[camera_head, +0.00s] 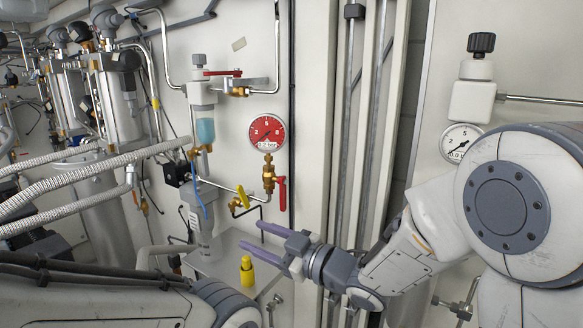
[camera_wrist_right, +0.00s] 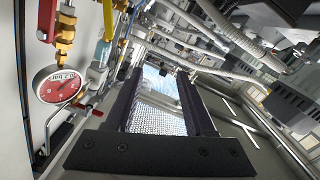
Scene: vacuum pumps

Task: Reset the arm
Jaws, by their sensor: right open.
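My right arm comes in from the right in the head view, and my right gripper (camera_head: 250,234) points left in front of the pump panel. Its two purple-grey fingers are apart with nothing between them. In the right wrist view, the two dark fingers (camera_wrist_right: 160,76) stand apart, with only bright background showing between them. The fingers appear clear of the valves and pipes. My left arm crosses the bottom left of the head view, and its gripper does not show.
A red gauge (camera_head: 267,132) sits above a red-handled brass valve (camera_head: 268,175). A yellow lever (camera_head: 243,197) and a yellow-capped part (camera_head: 247,277) are near the right gripper. Ribbed hoses (camera_head: 90,168) run at left. A white gauge (camera_head: 460,143) hangs at right.

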